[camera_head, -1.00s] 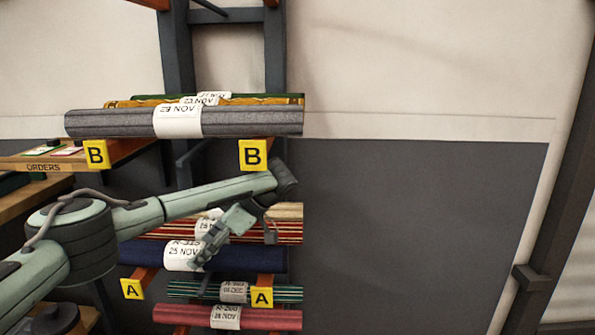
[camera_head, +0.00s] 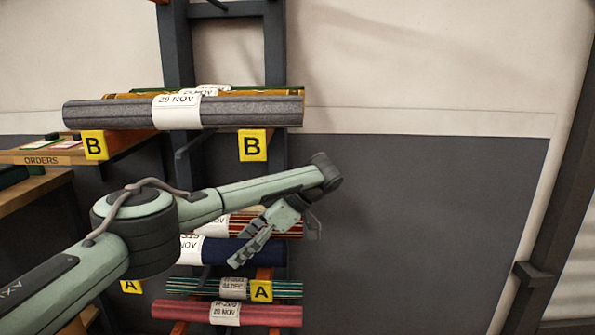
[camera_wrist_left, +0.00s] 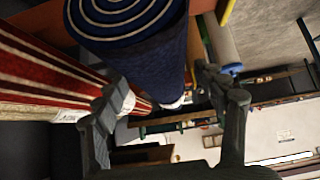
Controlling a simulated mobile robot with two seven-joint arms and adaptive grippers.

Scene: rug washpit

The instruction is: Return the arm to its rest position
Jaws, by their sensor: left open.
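My left arm comes in from the left in the head view and reaches across the front of the rug rack. My left gripper (camera_head: 275,233) hangs from its end, in front of the lower rugs. In the left wrist view the left gripper (camera_wrist_left: 170,118) has its fingers wide apart with nothing gripped between them. The end of a rolled blue rug (camera_wrist_left: 130,15) shows close by, above the fingers in that picture. My right gripper does not show.
The rack (camera_head: 176,60) holds a grey rug (camera_head: 240,110) on the B arms. Lower down are a striped red rug (camera_head: 290,225), the blue rug (camera_head: 270,253) and a pink rug (camera_head: 240,313). An orders shelf (camera_head: 45,157) is at left. The dark wall at right is clear.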

